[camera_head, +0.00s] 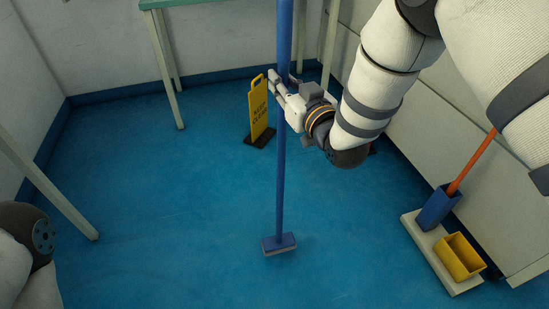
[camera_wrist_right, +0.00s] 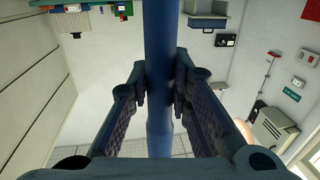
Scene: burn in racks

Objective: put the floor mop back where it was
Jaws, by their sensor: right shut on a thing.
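The floor mop has a long blue handle (camera_head: 280,185) and a small blue head with a grey underside (camera_head: 279,243). In the head view it stands nearly upright, head down, over the open blue floor. I cannot tell whether the head touches the floor. My right gripper (camera_head: 284,88) is shut on the upper part of the handle. In the right wrist view, the fingers of that gripper (camera_wrist_right: 160,88) close on both sides of the blue handle (camera_wrist_right: 160,40). The top of the handle is cut off in the head view. My left gripper is out of view.
A white base (camera_head: 430,252) at the right bears a blue holder (camera_head: 437,207) with an orange handle (camera_head: 471,162) and an empty yellow holder (camera_head: 459,257). A yellow sign (camera_head: 258,108) stands behind the mop. A green-topped table (camera_head: 177,3) is at the back. Middle floor is clear.

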